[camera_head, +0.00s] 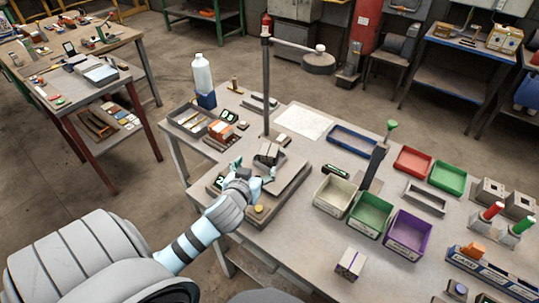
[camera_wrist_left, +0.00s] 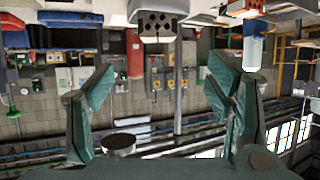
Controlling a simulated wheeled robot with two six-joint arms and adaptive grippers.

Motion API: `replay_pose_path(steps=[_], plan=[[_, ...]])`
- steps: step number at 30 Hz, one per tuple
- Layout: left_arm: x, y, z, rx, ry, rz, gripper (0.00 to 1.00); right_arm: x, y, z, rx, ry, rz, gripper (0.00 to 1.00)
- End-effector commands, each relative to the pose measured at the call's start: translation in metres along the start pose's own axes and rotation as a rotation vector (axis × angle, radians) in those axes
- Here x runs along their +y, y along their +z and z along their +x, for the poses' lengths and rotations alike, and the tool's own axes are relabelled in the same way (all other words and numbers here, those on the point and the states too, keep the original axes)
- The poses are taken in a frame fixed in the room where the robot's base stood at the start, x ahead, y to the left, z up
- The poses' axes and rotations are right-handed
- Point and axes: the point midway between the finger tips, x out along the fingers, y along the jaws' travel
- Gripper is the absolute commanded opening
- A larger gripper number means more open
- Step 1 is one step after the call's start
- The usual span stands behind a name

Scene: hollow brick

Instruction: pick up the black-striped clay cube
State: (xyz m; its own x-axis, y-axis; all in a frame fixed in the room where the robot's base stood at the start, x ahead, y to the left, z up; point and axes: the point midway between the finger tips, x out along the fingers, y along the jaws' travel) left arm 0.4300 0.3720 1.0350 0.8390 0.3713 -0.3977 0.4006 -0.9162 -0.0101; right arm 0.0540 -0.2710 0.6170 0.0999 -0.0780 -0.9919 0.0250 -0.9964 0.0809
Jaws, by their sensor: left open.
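A small grey block with dark bands (camera_head: 268,154) sits on the raised grey platform (camera_head: 287,188) on the workbench; it looks like the black-striped clay cube, but it is too small to be sure. My left gripper (camera_head: 254,171) is just in front of it, fingers apart and pointing toward it. In the left wrist view, which appears upside down, the open teal fingers (camera_wrist_left: 160,88) have nothing between them. A pale block with several holes in its face (camera_wrist_left: 156,22) shows at the top edge, beyond the fingers and apart from them. My right gripper is not in view.
A pole stand (camera_head: 266,90) rises behind the block. A white bottle (camera_head: 202,75) and a parts tray (camera_head: 195,121) are at the left. Cream (camera_head: 334,197), green (camera_head: 370,215) and purple (camera_head: 408,233) bins stand right. A purple-striped box (camera_head: 350,263) is near the front edge.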

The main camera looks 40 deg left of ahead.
Motion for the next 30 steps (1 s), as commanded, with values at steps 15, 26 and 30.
replay_pose_path(steps=[15, 26, 30], plan=[[0.002, -0.003, 0.105, 0.013, 0.002, -0.011, 0.73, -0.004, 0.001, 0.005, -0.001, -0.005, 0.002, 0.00], [0.004, 0.000, 0.143, 0.013, 0.004, -0.009, 0.73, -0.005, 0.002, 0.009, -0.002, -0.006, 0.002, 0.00], [0.004, 0.000, 0.143, 0.013, 0.004, -0.009, 0.62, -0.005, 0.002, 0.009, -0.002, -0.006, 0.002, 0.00]])
